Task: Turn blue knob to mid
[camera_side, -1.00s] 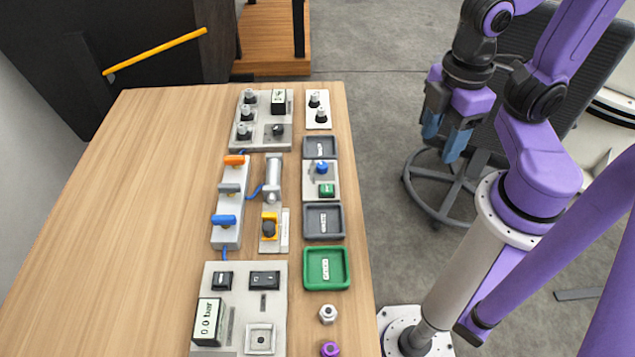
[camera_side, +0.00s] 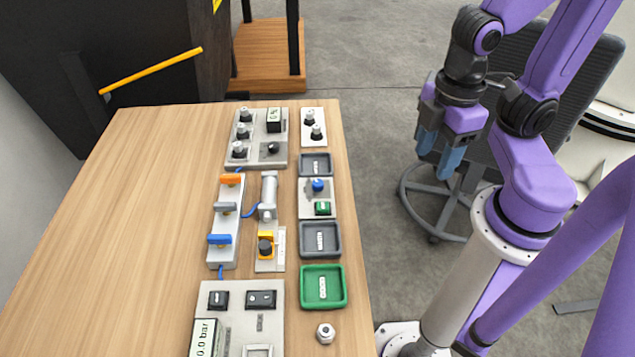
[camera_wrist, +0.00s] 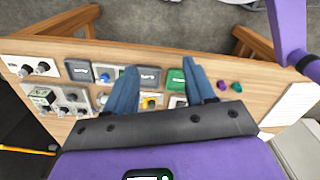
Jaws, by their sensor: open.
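The blue knob (camera_side: 318,185) sits on a small light panel near the table's right edge, above a green button (camera_side: 323,208). It also shows in the wrist view (camera_wrist: 104,77), just left of the left finger. The knob's pointer direction is too small to tell. My gripper (camera_side: 439,155) is open and empty. In the side view it is off the table's right side, raised and well apart from the knob. In the wrist view its two blue fingers (camera_wrist: 160,72) point toward the panel row and hide part of it.
Grey trays (camera_side: 320,239) lie above and below the knob panel, and a green tray (camera_side: 323,287) lies lower. To the left are a valve block with orange, grey and blue handles (camera_side: 221,239) and a yellow-based black knob (camera_side: 265,247). The table's left half is clear.

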